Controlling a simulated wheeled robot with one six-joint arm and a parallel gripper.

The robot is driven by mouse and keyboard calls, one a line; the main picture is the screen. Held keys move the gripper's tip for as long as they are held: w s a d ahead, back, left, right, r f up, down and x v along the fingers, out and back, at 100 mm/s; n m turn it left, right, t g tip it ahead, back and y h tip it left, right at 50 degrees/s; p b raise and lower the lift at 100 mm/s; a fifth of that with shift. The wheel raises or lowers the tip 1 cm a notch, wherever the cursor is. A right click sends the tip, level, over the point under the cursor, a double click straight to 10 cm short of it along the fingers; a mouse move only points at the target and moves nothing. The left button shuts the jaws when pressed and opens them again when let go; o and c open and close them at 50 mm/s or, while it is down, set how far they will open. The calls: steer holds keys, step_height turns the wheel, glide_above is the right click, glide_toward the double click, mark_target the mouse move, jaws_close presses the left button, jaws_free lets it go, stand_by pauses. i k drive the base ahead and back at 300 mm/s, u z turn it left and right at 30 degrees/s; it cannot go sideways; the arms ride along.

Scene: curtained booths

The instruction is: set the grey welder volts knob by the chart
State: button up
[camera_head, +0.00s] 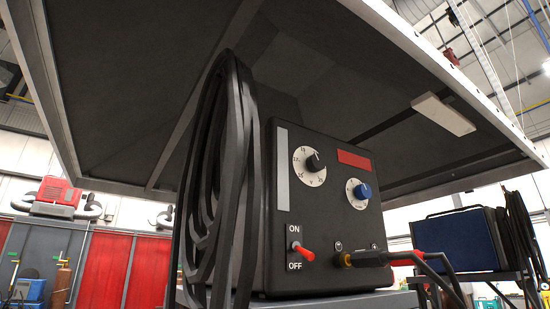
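A dark charcoal welder (325,222) stands on a grey surface (360,300) in the middle, seen from below. Its front has a black knob (315,162) on a white numbered dial at upper left and a blue knob (362,191) on a smaller white dial at right. The words naming the dials and the black knob's exact setting are too small to read. A red ON/OFF switch (304,251) sits at lower left. No readable chart shows. My gripper is not in view.
A coil of black cable (222,180) hangs at the welder's left side. Plugged leads (380,258) stick out from its lower right front. A dark hood (130,90) hangs overhead. A blue-fronted machine (455,240) stands at right. Red curtains (105,270) hang behind at left.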

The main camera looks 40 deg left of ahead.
mark_target(315, 163)
steer(key=u, duration=1.55)
